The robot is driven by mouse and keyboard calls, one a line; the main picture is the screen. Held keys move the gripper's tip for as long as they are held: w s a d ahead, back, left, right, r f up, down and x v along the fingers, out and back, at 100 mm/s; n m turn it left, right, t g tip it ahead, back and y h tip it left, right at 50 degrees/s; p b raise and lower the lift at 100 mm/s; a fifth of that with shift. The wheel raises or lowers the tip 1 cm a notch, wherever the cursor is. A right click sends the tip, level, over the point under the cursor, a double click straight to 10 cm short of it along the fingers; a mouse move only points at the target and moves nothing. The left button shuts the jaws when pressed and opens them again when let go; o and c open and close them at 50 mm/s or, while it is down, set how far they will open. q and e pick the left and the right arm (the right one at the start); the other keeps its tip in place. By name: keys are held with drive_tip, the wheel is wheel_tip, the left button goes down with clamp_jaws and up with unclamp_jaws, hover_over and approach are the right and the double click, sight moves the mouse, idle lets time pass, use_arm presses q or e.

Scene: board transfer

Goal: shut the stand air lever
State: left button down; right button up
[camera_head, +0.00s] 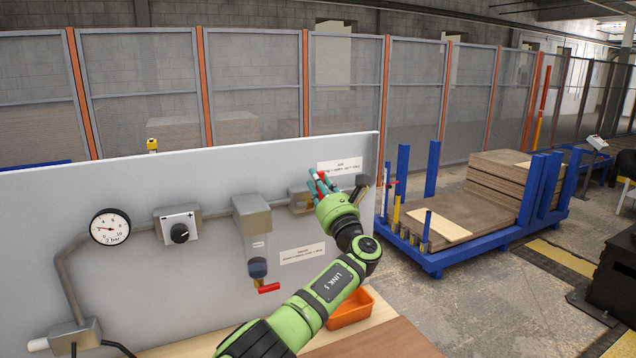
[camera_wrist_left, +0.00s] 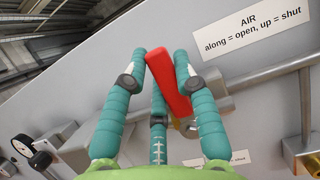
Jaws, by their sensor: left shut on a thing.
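The red stand air lever (camera_wrist_left: 165,80) sits between the teal fingers of my left gripper (camera_wrist_left: 160,75) in the left wrist view. My left gripper is shut on it. The lever runs up across the line of the pipe (camera_wrist_left: 270,82) in that view. In the head view, the left gripper (camera_head: 325,183) is at the right end of the grey panel, and a bit of the red lever shows between its fingers. The valve body is partly hidden by the fingers. The air label (camera_wrist_left: 250,32) reads "along = open, up = shut". My right gripper is not in view.
The panel (camera_head: 190,270) carries a pressure gauge (camera_head: 110,227), a regulator with a black knob (camera_head: 180,233), and a filter with a red drain handle (camera_head: 268,288). An orange bin (camera_head: 350,309) stands below. A blue cart (camera_head: 470,245) with boards stands to the right.

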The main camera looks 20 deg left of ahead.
use_arm(q)
drive_tip(key=c, duration=0.9)
unclamp_jaws()
drive_tip(key=shift+c, duration=0.2)
drive_tip(key=v, duration=1.2)
drive_tip(key=shift+f, duration=0.15)
